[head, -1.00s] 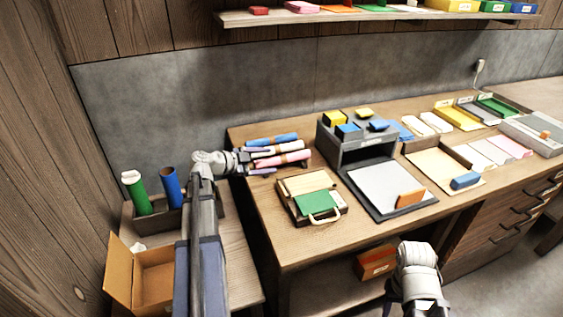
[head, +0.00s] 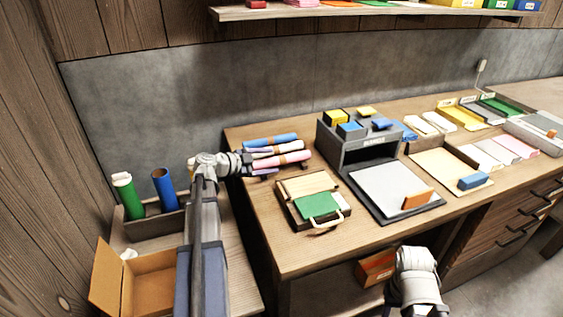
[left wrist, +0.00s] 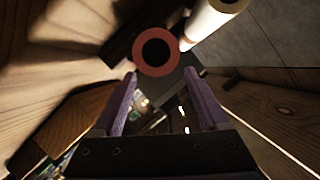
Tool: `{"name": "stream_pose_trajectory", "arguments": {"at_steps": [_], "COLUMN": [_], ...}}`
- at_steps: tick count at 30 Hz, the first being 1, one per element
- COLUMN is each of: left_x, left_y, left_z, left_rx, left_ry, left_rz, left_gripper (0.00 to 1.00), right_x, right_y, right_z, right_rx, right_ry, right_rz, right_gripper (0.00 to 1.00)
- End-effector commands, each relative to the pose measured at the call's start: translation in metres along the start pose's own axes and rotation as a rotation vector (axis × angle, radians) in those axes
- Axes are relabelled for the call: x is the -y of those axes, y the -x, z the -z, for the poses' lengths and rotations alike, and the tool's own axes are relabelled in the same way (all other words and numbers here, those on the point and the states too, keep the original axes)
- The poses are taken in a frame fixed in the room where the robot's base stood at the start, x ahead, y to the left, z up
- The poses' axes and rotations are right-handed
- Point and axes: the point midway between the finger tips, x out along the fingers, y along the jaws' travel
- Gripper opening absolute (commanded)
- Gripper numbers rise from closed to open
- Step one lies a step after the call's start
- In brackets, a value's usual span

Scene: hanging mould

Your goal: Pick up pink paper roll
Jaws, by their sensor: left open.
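The pink paper roll (head: 284,160) lies on the left end of the desk, in front of a white roll (head: 276,149) and a blue roll (head: 270,140). My left gripper (head: 262,167) is open at the left ends of the rolls, level with the pink one. In the left wrist view, the pink roll's round end (left wrist: 139,60) with its dark hole faces me just beyond the open fingertips (left wrist: 160,78). The white roll (left wrist: 212,18) shows beside it. The pink roll is not between the fingers. My right wrist shows at the bottom; its fingers are hidden.
A wooden box with a green folder (head: 317,204) sits in front of the rolls. A grey organizer (head: 362,143) stands to the right. A green tube (head: 127,196), a blue tube (head: 165,189) and an open cardboard box (head: 150,285) are on the lower table at left.

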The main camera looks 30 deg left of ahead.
Motion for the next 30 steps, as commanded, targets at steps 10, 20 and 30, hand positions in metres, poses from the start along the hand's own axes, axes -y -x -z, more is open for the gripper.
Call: {"name": "stream_pose_trajectory", "arguments": {"at_steps": [10,20,30], "left_x": [0.001,0.002,0.002], "left_y": [-0.046,-0.048,-0.047], "left_z": [-0.005,-0.004,-0.004], "left_rx": [-0.001,0.0,0.0], "left_ry": [0.0,0.001,0.0], "left_rz": [-0.001,0.0,0.0], "left_gripper": [0.77,0.67,0.29], "right_x": [0.002,0.002,0.002], "right_y": [-0.017,-0.016,-0.016], "right_z": [0.001,0.001,0.001], "right_rx": [0.0,0.0,0.0], "right_ry": [0.0,0.0,0.0], "right_rz": [0.0,0.0,0.0], "right_gripper": [0.5,0.5,0.5]}}
